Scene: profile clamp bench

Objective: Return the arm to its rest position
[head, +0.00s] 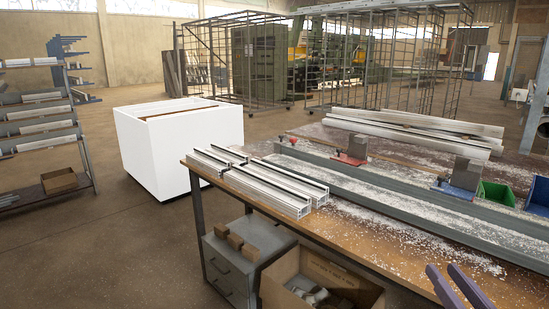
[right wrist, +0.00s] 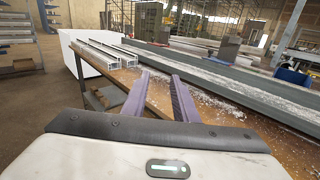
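My right gripper (head: 444,270) shows at the lower right of the head view, over the front edge of the workbench (head: 360,232). Its two purple fingers stand apart with nothing between them. In the right wrist view the same fingers (right wrist: 160,77) point forward along the bench, open and empty. The stacked aluminium profiles (head: 262,180) lie on the bench's left end, beyond the fingertips and apart from them. My left gripper is in neither view.
A long grey rail (head: 400,203) with a red clamp (head: 350,158) and a blue clamp (head: 455,190) runs along the bench, among white shavings. More profiles (head: 400,130) lie behind. Green bin (head: 497,194) and blue bin (head: 538,196) stand right. A white crate (head: 185,150) stands left; a cardboard box (head: 325,282) sits below.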

